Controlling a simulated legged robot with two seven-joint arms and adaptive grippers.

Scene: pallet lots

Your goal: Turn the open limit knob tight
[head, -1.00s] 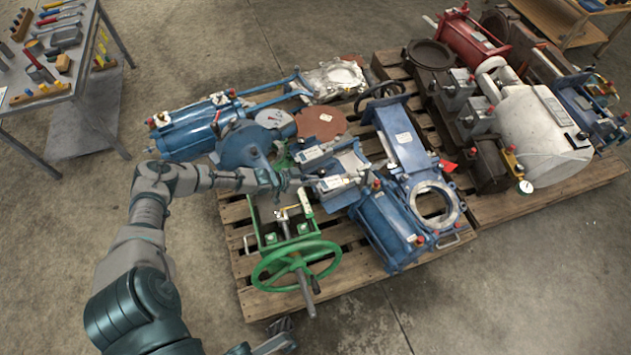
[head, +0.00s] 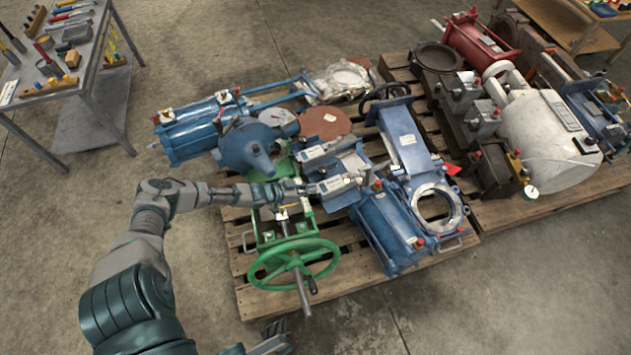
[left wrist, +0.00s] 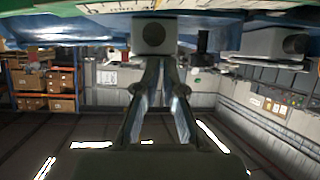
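My left gripper (head: 312,188) is at the near left end of a blue actuator with a white label (head: 336,184), above the green frame. In the left wrist view, the two fingers of my left gripper (left wrist: 162,62) run close together, with a narrow gap at the tips. The tips are at a grey block with a dark round face (left wrist: 152,38). A small black knob-like part (left wrist: 203,42) is to the right of it. I cannot tell which part is the open limit knob, or whether the fingers touch it. My right gripper (head: 277,338) is low at the bottom edge, away from the actuators.
A green handwheel (head: 294,262) with a shaft stands in front of the left gripper. A blue cylinder (head: 388,228) and a blue valve body (head: 403,140) lie close on the right. The wooden pallet (head: 262,303) holds them.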

